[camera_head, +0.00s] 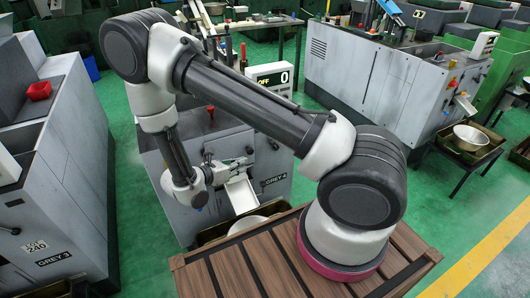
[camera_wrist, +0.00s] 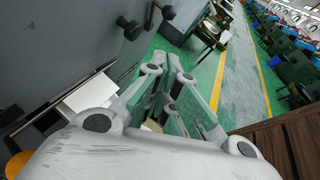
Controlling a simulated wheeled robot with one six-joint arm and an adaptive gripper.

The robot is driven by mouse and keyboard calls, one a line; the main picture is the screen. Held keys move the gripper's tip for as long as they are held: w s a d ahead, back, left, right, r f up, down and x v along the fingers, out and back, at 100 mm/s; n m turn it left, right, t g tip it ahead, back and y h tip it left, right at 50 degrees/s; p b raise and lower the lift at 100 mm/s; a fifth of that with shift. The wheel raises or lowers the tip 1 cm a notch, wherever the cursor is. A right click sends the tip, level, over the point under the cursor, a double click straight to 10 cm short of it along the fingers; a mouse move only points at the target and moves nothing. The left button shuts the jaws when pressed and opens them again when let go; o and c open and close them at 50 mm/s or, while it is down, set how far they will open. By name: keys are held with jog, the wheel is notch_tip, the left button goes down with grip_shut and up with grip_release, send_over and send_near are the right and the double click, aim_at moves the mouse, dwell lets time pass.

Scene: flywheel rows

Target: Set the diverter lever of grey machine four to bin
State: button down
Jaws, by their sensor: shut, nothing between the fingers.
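Grey machine four (camera_head: 280,150), labelled GREY 4, stands behind my arm, which hides much of it. My gripper (camera_head: 238,163) is in front of its face, just above the pale chute (camera_head: 241,195). In the wrist view my gripper (camera_wrist: 168,78) is shut and empty, its fingers close together. Beside it, dark round knobs on short stems, one nearer (camera_wrist: 131,29) and one farther (camera_wrist: 167,12), stick out from the grey face. I cannot tell which is the diverter lever, or its setting. The fingers appear apart from both knobs.
A display (camera_head: 270,79) on machine four reads OFF and 0. A metal bowl (camera_head: 247,224) sits in a tray below the chute. Machine GREY 3 (camera_head: 60,180) stands at left. Another grey machine (camera_head: 370,75) stands at right.

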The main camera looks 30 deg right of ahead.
jog(key=r+x, duration=0.2)
jog(key=x, duration=1.1)
jog(key=shift+w+d+r, duration=0.35)
jog(key=shift+r, duration=0.05)
jog(key=shift+w, duration=0.1)
